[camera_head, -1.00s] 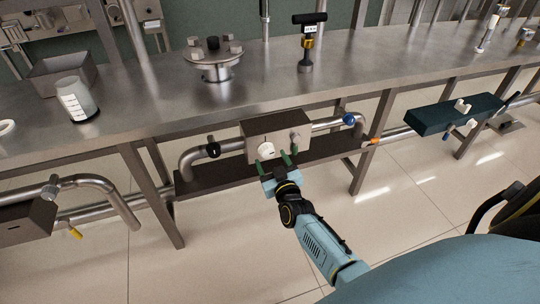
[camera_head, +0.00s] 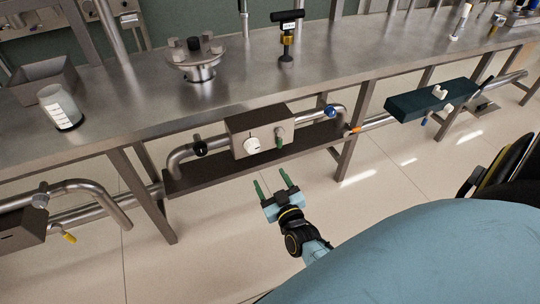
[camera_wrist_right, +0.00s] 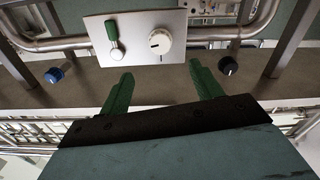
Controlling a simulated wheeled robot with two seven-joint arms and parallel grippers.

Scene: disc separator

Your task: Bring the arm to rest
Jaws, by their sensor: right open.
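My right gripper (camera_head: 273,187) is open and empty, with two green fingers, over the floor in front of the bench. In the right wrist view its fingers (camera_wrist_right: 160,88) point toward a metal control box, apart from it. The control box (camera_head: 244,137) sits on the dark shelf under the bench and carries a white round knob (camera_head: 252,146) and a small lever with a green handle (camera_head: 280,137). The wrist view shows the knob (camera_wrist_right: 160,41) and the green-handled lever (camera_wrist_right: 113,38) up close. My left gripper is not in view.
Below are pipes with a black knob (camera_head: 200,148) and a blue knob (camera_head: 330,111). A dark teal box (camera_head: 431,101) stands right. Floor in front is clear.

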